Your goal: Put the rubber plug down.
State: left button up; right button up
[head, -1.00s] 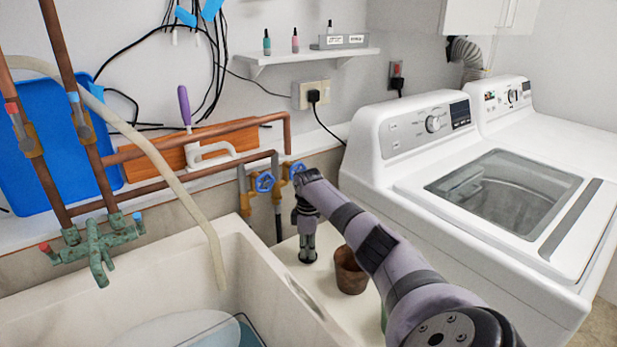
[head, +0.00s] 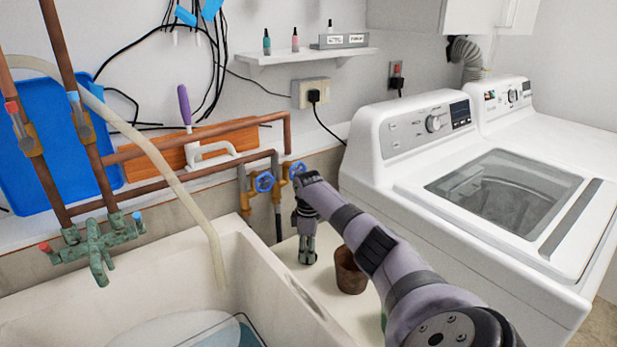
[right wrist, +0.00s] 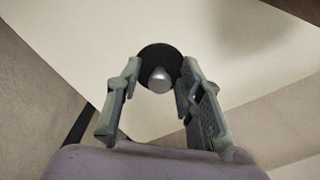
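The rubber plug (right wrist: 159,57) is a black disc with a rounded silvery knob. In the right wrist view it lies on a pale surface, between and just beyond my right fingertips. My right gripper (right wrist: 160,78) has its fingers apart, with a gap on each side of the knob. In the head view my right gripper (head: 307,257) points down at the pale ledge (head: 328,300) beside the sink, left of a brown pot. The plug is small and dark at its fingertips there. My left gripper is not in view.
The brown pot (head: 350,270) stands close to the right of my gripper. Blue-handled valves (head: 265,182) and pipes are behind it. The sink basin (head: 262,262) lies left, with a hose (head: 213,240) hanging over it. A washing machine (head: 440,140) stands to the right.

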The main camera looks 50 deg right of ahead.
aim_at(308, 249)
notch_tip(308, 249, up, 12)
jog(key=shift+r, duration=0.2)
dwell(0.8)
